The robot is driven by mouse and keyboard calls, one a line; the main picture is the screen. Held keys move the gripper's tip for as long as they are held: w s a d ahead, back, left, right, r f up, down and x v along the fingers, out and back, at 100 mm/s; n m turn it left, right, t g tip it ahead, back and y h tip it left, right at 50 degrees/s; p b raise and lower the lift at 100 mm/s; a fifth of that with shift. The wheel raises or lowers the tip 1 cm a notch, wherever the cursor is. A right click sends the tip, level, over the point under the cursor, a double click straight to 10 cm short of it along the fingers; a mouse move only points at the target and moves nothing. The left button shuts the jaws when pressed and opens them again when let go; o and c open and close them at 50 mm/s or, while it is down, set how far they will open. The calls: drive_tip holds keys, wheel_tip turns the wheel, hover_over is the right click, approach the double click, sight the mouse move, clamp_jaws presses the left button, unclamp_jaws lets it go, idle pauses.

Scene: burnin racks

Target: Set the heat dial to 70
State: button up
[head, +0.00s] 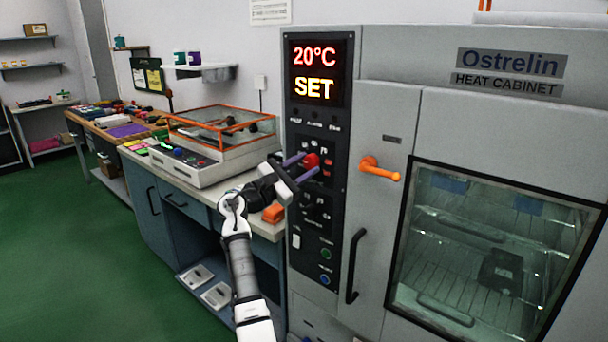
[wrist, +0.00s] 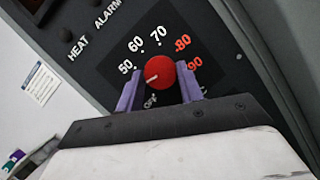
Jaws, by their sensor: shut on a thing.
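The heat dial is a round red knob (head: 311,160) on the black control panel of the heat cabinet. It also shows in the wrist view (wrist: 165,76), with 50, 60 and 70 in white and 80 and 90 in orange around it. Its white mark points left and slightly down, between OFF and 50. My gripper (head: 308,166) is shut on the dial, with one purple finger on each side (wrist: 159,88). The display (head: 315,70) above reads 20°C in red and SET in yellow. Part of the lower scale is hidden by the gripper.
An orange cabinet door handle (head: 380,169) sticks out right of the panel. A black bar handle (head: 354,266) stands below it. An orange block (head: 273,213) lies on the counter beside my arm. Green floor is open at the left.

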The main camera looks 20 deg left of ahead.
drive_tip(key=m+g, duration=0.1)
drive_tip(key=m, duration=0.1)
drive_tip(key=m+g, duration=0.1)
drive_tip(key=m, duration=0.2)
drive_tip(key=m+g, duration=0.1)
drive_tip(key=m, duration=0.1)
drive_tip(key=shift+a+r+m, duration=0.1)
drive_tip(key=shift+r+m, duration=0.15)
drive_tip(key=shift+m, duration=0.05)
drive_tip(key=m+g, duration=0.1)
drive_tip(key=m, duration=0.2)
drive_tip(key=shift+r+m, duration=0.15)
drive_tip(key=shift+m, duration=0.15)
drive_tip(key=m+g+y, duration=0.1)
drive_tip(key=m, duration=0.2)
drive_tip(key=shift+r+p, duration=0.1)
drive_tip(key=shift+p, duration=0.25)
drive_tip(key=m+y, duration=0.2)
drive_tip(key=m, duration=0.1)
drive_tip(key=shift+r+m+g, duration=0.1)
drive_tip(key=shift+m+g, duration=0.2)
drive_tip(key=m+y, duration=0.1)
drive_tip(key=m, duration=0.1)
drive_tip(key=m+y, duration=0.1)
drive_tip(key=shift+d+m+y+b, duration=0.3)
drive_tip(key=shift+m, duration=0.1)
drive_tip(key=shift+r, duration=0.1)
drive_tip(key=o, duration=1)
